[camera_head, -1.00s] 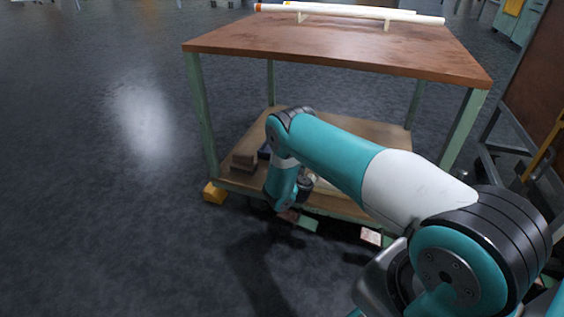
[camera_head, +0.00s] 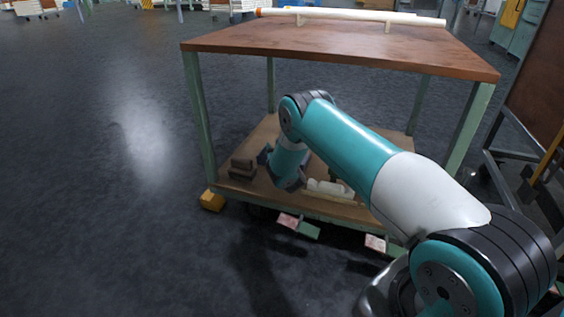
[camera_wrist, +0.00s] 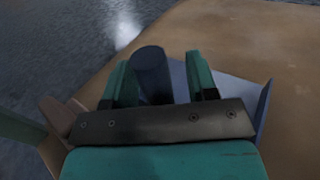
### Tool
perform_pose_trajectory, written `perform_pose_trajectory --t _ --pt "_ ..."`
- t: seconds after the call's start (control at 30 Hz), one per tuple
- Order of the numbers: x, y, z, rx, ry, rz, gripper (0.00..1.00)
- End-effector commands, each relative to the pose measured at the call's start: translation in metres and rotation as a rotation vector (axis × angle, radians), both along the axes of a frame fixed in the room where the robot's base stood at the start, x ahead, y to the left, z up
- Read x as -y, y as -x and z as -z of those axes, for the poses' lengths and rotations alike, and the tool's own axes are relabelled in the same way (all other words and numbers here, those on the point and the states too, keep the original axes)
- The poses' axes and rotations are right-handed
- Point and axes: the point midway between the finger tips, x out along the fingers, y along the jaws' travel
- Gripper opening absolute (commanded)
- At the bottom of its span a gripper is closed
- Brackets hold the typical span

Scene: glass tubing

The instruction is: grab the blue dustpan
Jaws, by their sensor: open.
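The blue dustpan (camera_wrist: 236,91) lies on the brown lower shelf in the wrist view, its pale blue pan showing to the right of and behind my fingers. Its dark blue rounded handle (camera_wrist: 152,72) appears between the two teal fingers, with a gap on either side. My gripper (camera_wrist: 158,64) is open around the handle from this viewpoint; I cannot tell how far the handle is below the fingertips. The gripper's mount hides the nearer part of the dustpan. In the head view, my arm hides most of this spot.
The lower shelf (camera_head: 352,204) sits under the brown tabletop (camera_head: 340,47), with green legs around it. Brown blocks (camera_head: 241,169) lie left of my wrist, and a white object (camera_head: 328,188) lies right of it. White tubing (camera_head: 350,15) rests on the tabletop.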

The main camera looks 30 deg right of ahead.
Motion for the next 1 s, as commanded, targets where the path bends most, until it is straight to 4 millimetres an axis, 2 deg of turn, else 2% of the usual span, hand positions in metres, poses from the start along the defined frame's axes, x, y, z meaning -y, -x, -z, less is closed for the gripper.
perform_pose_trajectory --t 0.17,0.3,0.4,0.77,0.87,1.0 --pt "0.000 0.000 0.000 0.000 0.000 0.000 0.53" --pt "0.000 0.000 0.000 0.000 0.000 0.000 0.21" --pt "0.000 0.000 0.000 0.000 0.000 0.000 0.00" --pt "0.000 0.000 -0.004 0.002 0.001 0.000 0.00" --pt "0.000 0.000 -0.012 0.002 0.001 0.001 0.00" --pt "0.001 0.000 -0.035 0.003 0.001 0.001 0.00"
